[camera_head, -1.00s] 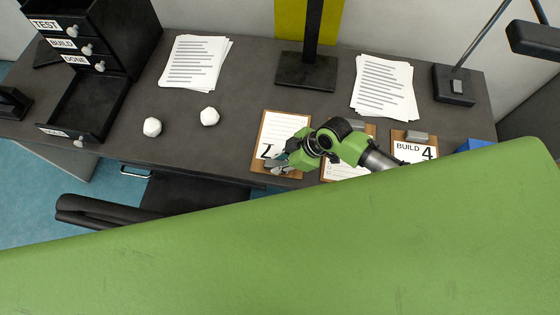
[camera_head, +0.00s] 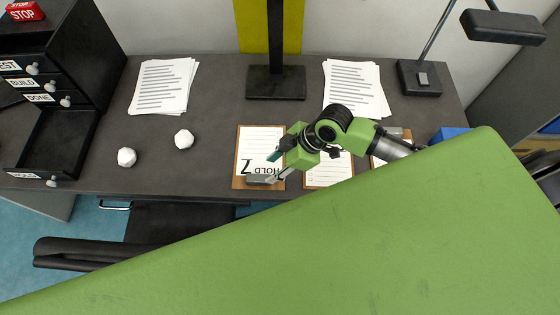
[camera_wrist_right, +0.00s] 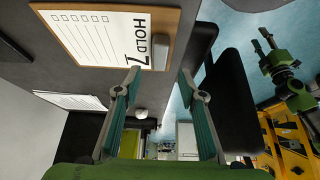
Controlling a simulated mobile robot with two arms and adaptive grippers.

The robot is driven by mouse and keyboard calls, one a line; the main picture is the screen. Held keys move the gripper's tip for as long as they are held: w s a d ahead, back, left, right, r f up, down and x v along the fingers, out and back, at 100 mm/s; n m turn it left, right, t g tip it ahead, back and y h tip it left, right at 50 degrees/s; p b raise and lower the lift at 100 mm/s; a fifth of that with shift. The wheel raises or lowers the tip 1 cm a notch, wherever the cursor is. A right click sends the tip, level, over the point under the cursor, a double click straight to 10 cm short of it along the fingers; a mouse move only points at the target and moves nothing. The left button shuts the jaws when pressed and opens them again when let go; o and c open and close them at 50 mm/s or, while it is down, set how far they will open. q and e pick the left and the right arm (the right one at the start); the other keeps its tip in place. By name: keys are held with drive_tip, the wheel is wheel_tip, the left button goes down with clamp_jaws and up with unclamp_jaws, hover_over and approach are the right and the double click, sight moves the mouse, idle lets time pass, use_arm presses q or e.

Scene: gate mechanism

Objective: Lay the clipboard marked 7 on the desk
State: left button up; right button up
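The clipboard marked HOLD 7 (camera_head: 258,140) lies on the desk (camera_head: 200,215) near its front edge, face up. Its writing is upside down in the head view and its grey clip is toward the front edge. It also shows in the right wrist view (camera_wrist_right: 95,35), just beyond the fingertips. My right gripper (camera_head: 275,167) is at its right front corner, beside the clip. The two fingers, also in the wrist view (camera_wrist_right: 160,76), are apart with nothing between them.
Another clipboard (camera_head: 328,172) lies close to the right, partly behind my right arm, and a third is mostly covered by it. Paper stacks (camera_head: 163,85) (camera_head: 350,88), a monitor stand (camera_head: 276,83), white lumps (camera_head: 127,157) (camera_head: 184,139) and a lamp (camera_head: 420,78) stand around.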

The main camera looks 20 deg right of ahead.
drive_tip(key=v, duration=0.3)
drive_tip(key=shift+d+r, duration=0.1)
drive_tip(key=shift+r, duration=0.2)
drive_tip(key=shift+s, duration=0.15)
